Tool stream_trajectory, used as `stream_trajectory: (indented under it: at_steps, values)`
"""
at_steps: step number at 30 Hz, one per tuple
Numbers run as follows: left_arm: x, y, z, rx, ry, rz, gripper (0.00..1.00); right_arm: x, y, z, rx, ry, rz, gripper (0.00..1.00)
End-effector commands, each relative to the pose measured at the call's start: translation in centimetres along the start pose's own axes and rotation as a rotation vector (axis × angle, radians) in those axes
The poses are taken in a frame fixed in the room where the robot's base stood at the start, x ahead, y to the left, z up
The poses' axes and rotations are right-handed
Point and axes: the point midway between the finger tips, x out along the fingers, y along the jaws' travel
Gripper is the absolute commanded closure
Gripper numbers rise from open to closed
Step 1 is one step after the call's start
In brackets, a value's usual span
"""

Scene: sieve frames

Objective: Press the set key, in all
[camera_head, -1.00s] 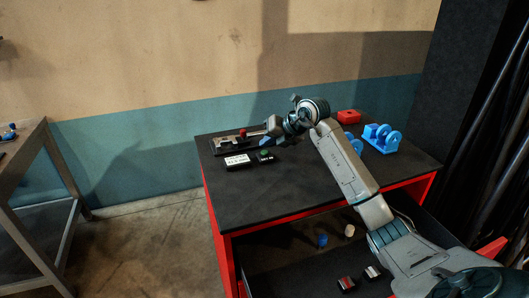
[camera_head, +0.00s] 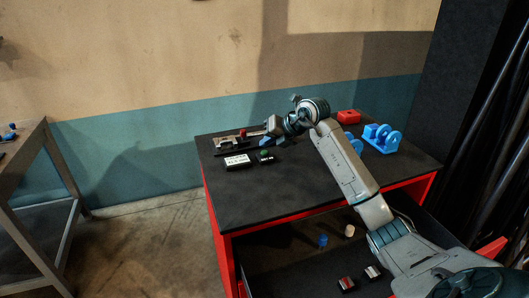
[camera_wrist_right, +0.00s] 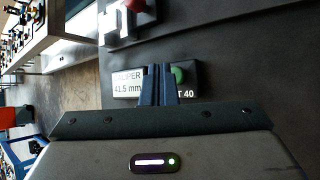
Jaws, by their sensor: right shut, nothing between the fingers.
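The set key is a green button (camera_head: 264,152) on a small black box (camera_head: 267,159) on the dark cabinet top. In the right wrist view the green button (camera_wrist_right: 179,75) shows just right of my fingertips, partly covered by them. The box's label is partly hidden and ends in "T 40". My right gripper (camera_head: 270,141) is shut and empty, above and behind the box in the head view. Its blue fingers (camera_wrist_right: 158,70) show in the wrist view. I cannot tell whether they touch the key. My left gripper is not in view.
A caliper display (camera_head: 237,161), reading 41.5 mm in the wrist view, stands left of the key box. Behind it lies a caliper (camera_head: 228,142) with a red knob (camera_head: 243,132). Blue parts (camera_head: 384,138) and a red block (camera_head: 348,117) are farther right. An open drawer is below.

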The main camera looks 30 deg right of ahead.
Motion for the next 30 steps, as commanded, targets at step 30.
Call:
stream_trajectory:
  at_steps: [30]
  values:
    - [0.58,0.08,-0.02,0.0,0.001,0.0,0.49,0.63,-0.46,-0.47,0.0,0.0,0.0,1.0]
